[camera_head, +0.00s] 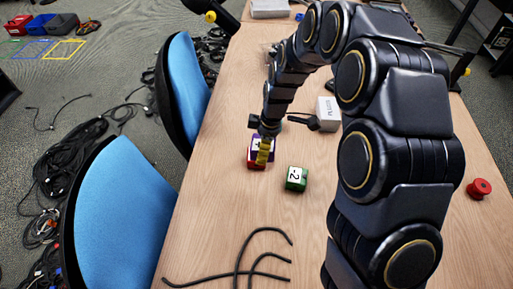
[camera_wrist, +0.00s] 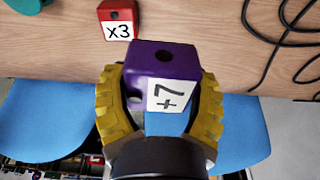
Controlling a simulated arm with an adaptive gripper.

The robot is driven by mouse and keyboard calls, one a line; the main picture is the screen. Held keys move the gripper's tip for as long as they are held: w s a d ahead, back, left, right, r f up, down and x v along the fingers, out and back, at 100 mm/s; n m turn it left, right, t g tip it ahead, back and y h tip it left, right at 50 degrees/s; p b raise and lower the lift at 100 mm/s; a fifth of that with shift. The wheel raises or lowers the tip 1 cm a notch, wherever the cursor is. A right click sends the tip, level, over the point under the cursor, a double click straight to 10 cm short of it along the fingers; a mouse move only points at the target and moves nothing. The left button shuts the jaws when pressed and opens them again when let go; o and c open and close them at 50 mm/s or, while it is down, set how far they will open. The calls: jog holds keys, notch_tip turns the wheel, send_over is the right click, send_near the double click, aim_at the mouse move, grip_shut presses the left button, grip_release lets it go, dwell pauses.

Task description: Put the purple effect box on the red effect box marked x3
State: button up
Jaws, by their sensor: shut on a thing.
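In the head view the purple box (camera_head: 253,143) appears just above the red box (camera_head: 254,164), both partly hidden by my fingers. I cannot tell there whether they touch.
A green box marked -2 (camera_head: 297,178) stands to the right. A white PLUGS box (camera_head: 328,111) is behind, and a red spool (camera_head: 479,188) lies far right. Black cables (camera_head: 240,265) lie on the near table. Blue chairs (camera_head: 120,215) border the left edge.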

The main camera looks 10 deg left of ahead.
jog(key=w+f, duration=0.2)
jog(key=w+a+f, duration=0.1)
jog(key=w+f, duration=0.1)
jog(key=w+a+f, duration=0.1)
jog(key=w+f, duration=0.1)
jog(key=shift+w+a+f, duration=0.15)
jog(key=shift+w+f, duration=0.15)
jog(key=shift+f, duration=0.05)
jog(key=shift+w+f, duration=0.15)
jog(key=shift+f, duration=1.45)
jog(key=shift+f, duration=0.15)
jog(key=o, duration=1.2)
jog(key=shift+c, duration=0.2)
notch_tip(320, 180, up, 12)
jog(key=d, duration=0.1)
jog(key=shift+d, duration=0.4)
